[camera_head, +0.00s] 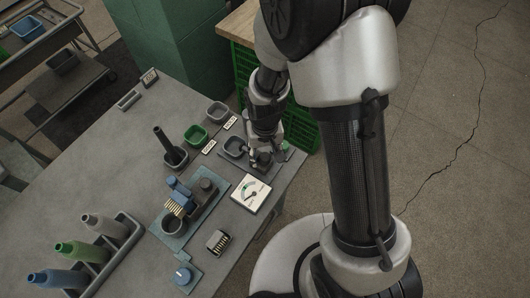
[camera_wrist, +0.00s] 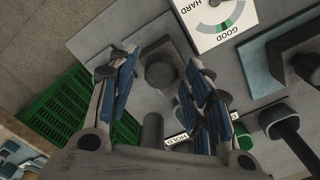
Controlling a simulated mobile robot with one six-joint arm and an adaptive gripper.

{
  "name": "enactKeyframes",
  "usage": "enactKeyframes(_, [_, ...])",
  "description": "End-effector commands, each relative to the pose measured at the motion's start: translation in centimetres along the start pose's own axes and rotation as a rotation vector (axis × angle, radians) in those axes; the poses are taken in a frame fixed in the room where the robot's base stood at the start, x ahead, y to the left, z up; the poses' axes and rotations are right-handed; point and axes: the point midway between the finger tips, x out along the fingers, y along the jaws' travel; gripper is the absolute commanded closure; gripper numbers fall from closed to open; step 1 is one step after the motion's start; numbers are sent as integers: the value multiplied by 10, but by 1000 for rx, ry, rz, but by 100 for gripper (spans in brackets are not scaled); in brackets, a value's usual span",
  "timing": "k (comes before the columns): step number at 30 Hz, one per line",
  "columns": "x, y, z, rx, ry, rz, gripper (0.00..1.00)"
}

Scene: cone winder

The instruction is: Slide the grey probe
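My gripper (camera_wrist: 161,64) is open, with its blue-padded fingers spread to either side of a grey upright post with a round top (camera_wrist: 160,73), which looks like the grey probe. Gaps show between the post and both fingers, so neither seems to touch it. A second, darker grey cylinder (camera_wrist: 152,131) stands nearer the palm. Both are on a grey base plate beside a white dial (camera_wrist: 214,22) marked HARD and GOOD. In the head view my gripper (camera_head: 257,162) is low at the table's right edge, hiding most of the probe; the dial (camera_head: 250,193) is just below it.
A blue-grey fixture (camera_head: 187,212) with a cup and yellow comb stands left of the dial. Small trays, a green one (camera_head: 195,136) among them, lie behind. A bottle rack (camera_head: 121,262) is at lower left. A green crate (camera_wrist: 65,114) is beside the table.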

Motion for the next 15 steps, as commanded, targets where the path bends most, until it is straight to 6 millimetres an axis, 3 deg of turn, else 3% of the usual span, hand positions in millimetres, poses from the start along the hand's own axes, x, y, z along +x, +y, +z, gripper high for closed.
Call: enactKeyframes(15, [0, 0, 0, 0, 0, 0, 91])
